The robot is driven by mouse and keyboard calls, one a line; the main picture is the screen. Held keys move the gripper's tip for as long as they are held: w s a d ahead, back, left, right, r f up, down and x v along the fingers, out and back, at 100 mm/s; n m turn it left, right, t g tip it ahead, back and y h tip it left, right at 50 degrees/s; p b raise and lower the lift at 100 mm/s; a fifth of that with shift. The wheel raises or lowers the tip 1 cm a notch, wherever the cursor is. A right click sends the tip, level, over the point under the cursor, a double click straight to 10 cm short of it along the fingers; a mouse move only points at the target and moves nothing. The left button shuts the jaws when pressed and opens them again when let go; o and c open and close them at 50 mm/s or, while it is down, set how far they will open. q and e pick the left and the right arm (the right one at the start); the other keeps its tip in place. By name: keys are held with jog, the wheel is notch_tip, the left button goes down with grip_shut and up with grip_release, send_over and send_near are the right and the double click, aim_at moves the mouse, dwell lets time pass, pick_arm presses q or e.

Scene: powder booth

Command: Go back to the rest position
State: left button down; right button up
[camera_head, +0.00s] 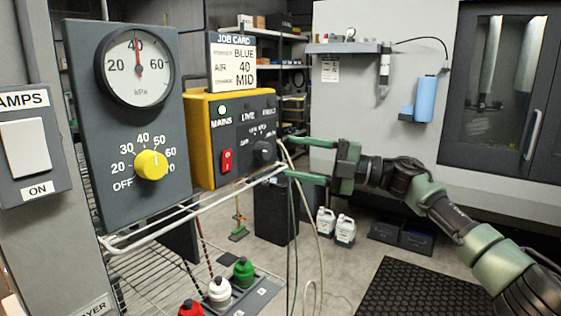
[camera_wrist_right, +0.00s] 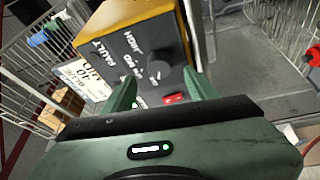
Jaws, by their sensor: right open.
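My right gripper (camera_head: 305,160) reaches in from the right in the head view. Its two green fingers are spread apart and empty, close to the right end of the yellow control box (camera_head: 200,140). In the right wrist view, the open fingers (camera_wrist_right: 165,90) frame the box's dark panel (camera_wrist_right: 140,62), with its black knob and red switch beyond them. I cannot tell whether a finger touches the box. The box's green MAINS lamp is lit. My left gripper is not in view.
A gauge panel (camera_head: 135,195) with a yellow knob (camera_head: 151,166) stands at left. The job card (camera_head: 232,62) is behind the box. Hoses hang near my gripper.

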jog(key=v, duration=0.2)
jog(key=shift+s+d, duration=0.1)
jog(key=shift+d, duration=0.2)
